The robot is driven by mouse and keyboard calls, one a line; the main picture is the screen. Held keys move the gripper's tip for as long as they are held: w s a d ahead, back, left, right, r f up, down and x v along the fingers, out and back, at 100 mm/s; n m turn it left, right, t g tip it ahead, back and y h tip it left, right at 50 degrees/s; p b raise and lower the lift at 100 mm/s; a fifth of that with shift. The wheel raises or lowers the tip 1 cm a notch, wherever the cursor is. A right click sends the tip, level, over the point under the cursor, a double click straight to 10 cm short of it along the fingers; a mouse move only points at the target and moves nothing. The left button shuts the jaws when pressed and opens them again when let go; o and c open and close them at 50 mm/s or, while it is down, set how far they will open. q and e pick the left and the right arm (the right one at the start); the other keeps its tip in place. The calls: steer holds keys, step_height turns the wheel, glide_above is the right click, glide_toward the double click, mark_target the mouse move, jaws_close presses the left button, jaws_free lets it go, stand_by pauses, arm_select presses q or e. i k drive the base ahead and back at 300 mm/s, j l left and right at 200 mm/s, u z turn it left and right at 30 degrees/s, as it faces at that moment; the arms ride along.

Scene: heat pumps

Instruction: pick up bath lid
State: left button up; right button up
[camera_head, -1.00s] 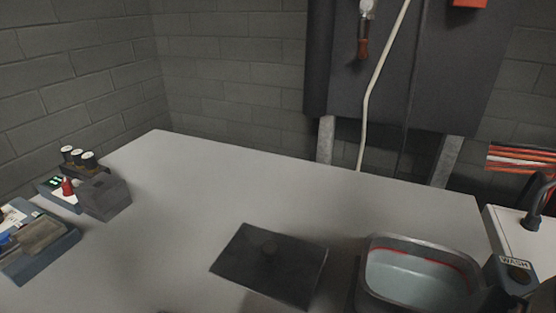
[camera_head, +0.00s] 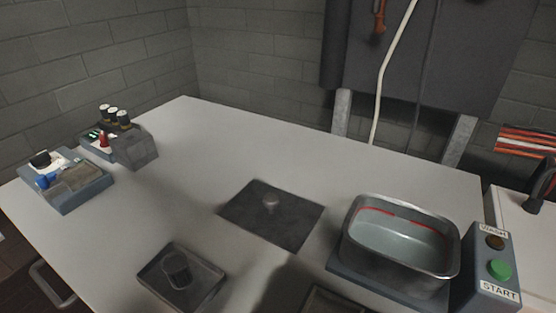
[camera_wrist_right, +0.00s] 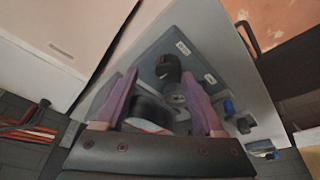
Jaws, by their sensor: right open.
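The bath lid is a dark square plate (camera_head: 290,228) with a small round knob on top. It lies flat on the grey table, left of the bath, in the head view. The bath is an open metal tub (camera_head: 352,243) holding clear liquid, with a red line around its inside. My right gripper (camera_wrist_right: 160,75) shows in the right wrist view with its two purple fingers apart. Between and beyond them is a blue-grey panel with labels and a black knob; the lid cannot be made out there. Neither gripper shows in the head view.
A control box with a green button (camera_head: 500,269) stands right of the bath. A metal tray (camera_head: 206,292) with a small cylinder (camera_head: 177,270) sits at the front. Small devices (camera_head: 82,187) stand on the left. The table behind the lid is clear.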

mark_target(285, 220)
steer(key=i+j+z, duration=0.1)
steer(key=z, duration=0.4)
steer(key=i+j+z, duration=0.1)
steer(key=j+z, duration=0.2)
steer(key=z, duration=0.15)
steer(key=j+z, duration=0.2)
steer(key=z, duration=0.3)
